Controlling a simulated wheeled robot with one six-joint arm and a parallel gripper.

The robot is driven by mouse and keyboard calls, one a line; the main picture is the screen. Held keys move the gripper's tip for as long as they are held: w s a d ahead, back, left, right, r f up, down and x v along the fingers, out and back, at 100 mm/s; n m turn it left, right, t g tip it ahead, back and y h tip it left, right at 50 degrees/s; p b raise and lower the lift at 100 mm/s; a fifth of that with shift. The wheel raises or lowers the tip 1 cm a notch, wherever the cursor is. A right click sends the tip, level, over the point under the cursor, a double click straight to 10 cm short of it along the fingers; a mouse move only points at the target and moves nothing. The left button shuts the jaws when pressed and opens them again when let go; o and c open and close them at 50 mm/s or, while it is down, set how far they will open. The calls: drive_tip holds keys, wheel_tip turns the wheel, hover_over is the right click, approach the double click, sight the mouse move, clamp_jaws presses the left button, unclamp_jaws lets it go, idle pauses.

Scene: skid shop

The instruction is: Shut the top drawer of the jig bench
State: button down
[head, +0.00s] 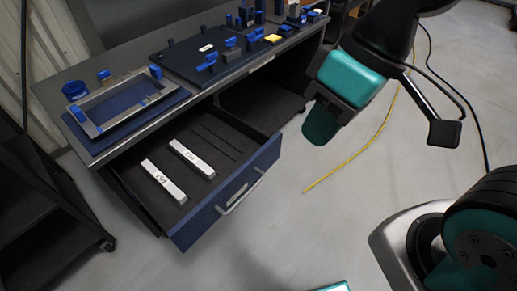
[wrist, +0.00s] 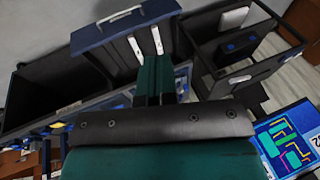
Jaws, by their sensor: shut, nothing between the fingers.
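The top drawer (head: 222,205) of the jig bench (head: 50,90) stands pulled well out, with a dark blue front and a pale bar handle (head: 240,196). Two white labelled bars lie in it, one at the left (head: 163,182) and one at the right (head: 192,158). My gripper (head: 319,132) is shut and empty, in the air to the right of the drawer front in the head view, apart from it. In the wrist view the drawer front (wrist: 125,27) shows beyond my closed fingers (wrist: 155,68), which cover part of the drawer.
The bench top carries a blue-matted frame (head: 120,100), a dark board (head: 190,60) and several small blue fixtures. A dark shelf unit (head: 40,215) stands at the left. A yellow cable (head: 372,143) lies on the floor. The floor before the drawer looks clear.

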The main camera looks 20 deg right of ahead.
drive_tip(key=w+f+m+t+y+b, duration=0.15)
drive_tip(key=w+f+m+b, duration=0.25)
drive_tip(key=w+f, duration=0.6)
drive_tip(key=m+t+b, duration=0.6)
drive_tip(key=m, duration=0.8)
approach(276, 151)
drive_tip(key=shift+h, duration=0.25)
drive_tip(key=x, duration=0.5)
drive_tip(key=shift+s+a+f, duration=0.25)
drive_tip(key=shift+a, duration=0.05)
drive_tip(key=shift+w+a+f, duration=0.1)
drive_tip(key=shift+w+a, duration=0.25)
drive_tip(key=shift+w, duration=0.2)
drive_tip(key=shift+w, duration=0.15)
